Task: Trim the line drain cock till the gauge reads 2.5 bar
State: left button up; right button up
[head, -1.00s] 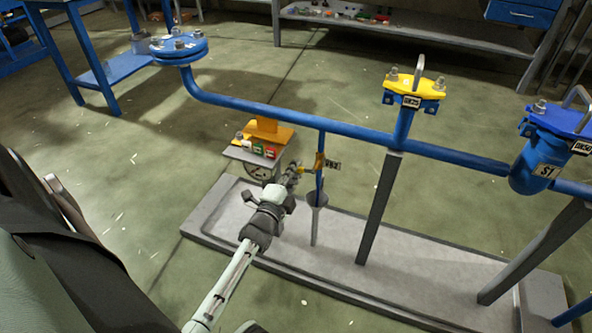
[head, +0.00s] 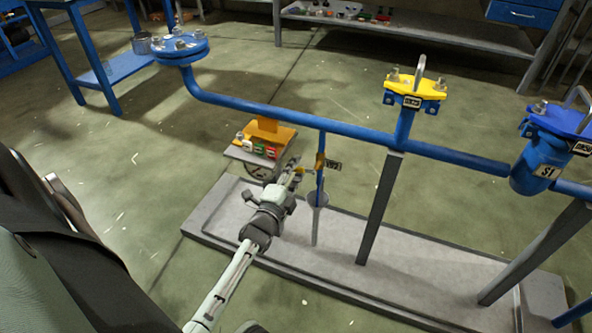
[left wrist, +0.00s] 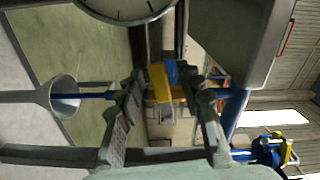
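The line drain cock, with a yellow handle (head: 301,172), sits on the thin blue drop pipe (head: 320,178) above a grey funnel (head: 317,199). My left gripper (head: 291,176) is at the cock. In the left wrist view its fingers (left wrist: 167,92) stand apart on either side of the yellow handle (left wrist: 160,84), and I see no clear grip on it. The funnel (left wrist: 62,96) is left of them. The gauge (left wrist: 125,8) is cut off at the top, and no reading is legible. In the head view the gauge (head: 259,171) is partly hidden by the gripper. My right gripper is out of view.
A blue main pipe (head: 270,112) runs above, with a yellow-topped fitting (head: 414,88) and a blue strainer (head: 543,160) to the right. A panel with coloured labels (head: 252,154) sits just behind the gripper. Grey posts (head: 380,210) stand on the plinth (head: 420,263).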

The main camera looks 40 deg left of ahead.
pick_arm(q)
jog(key=v, duration=1.2)
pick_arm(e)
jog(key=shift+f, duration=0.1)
pick_arm(q)
jog(key=s+d+f+n+g+h+p, duration=0.1)
jog(key=s+d+f+n+g+p, duration=0.1)
jog(key=s+g, duration=0.5)
jog(key=s+d+f+n+g+h+p, duration=0.2)
jog(key=s+d+f+n+g+p, duration=0.1)
jog(key=s+d+n+g, duration=0.4)
jog(key=s+n+p, duration=0.1)
jog(key=n, duration=0.1)
jog(key=shift+f+n, duration=0.25)
jog(key=shift+n, duration=0.05)
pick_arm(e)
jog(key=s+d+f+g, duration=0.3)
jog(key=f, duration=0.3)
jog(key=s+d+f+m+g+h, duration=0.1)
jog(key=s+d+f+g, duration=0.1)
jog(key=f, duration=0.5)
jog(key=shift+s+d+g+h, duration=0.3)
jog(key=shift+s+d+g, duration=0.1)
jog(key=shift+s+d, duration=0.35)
pick_arm(q)
jog(key=shift+s, duration=0.15)
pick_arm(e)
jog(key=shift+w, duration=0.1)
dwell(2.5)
